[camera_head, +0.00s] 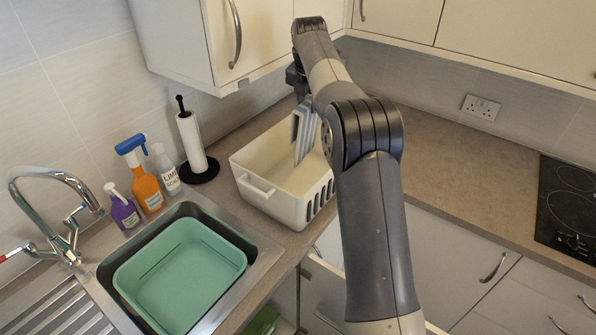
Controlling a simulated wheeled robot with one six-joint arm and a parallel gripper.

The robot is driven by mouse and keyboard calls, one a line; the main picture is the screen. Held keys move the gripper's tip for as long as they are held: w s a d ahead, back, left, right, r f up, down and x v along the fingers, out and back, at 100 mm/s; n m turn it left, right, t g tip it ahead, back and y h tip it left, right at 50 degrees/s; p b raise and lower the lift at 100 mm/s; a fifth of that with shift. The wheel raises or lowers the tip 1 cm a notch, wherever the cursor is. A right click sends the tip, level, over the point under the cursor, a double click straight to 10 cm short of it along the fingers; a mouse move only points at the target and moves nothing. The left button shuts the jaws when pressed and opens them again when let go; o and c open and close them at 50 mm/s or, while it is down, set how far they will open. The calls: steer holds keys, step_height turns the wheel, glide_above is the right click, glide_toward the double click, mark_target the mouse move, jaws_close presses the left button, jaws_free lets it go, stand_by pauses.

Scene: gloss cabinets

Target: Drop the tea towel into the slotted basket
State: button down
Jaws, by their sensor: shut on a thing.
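A blue-and-white striped tea towel (305,134) hangs down over the white slotted basket (272,203). My gripper (299,92) is shut on the towel's upper end; its fingers are mostly hidden behind my arm. The towel's lower end is over the basket's opening, and I cannot tell whether it touches the inside. The basket stands on the worktop right of the sink, with slots in its near right wall and a handle on its left side. My arm hides part of its right side.
A green basin (181,318) sits in the sink. Spray bottles (139,174) and a paper towel roll (192,142) stand behind it. A wall cabinet (215,40) overhangs the basket's back. The worktop (462,178) right of my arm is clear up to the black hob (568,205).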

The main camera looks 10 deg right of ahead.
mark_target(308, 122)
steer(key=shift+f, duration=3.15)
steer(key=c, duration=1)
jaws_free()
steer(key=shift+r, duration=0.1)
steer(key=b+v, duration=0.1)
steer(key=v, duration=0.9)
steer(key=shift+s+a+r, duration=0.1)
steer(key=shift+r, duration=0.2)
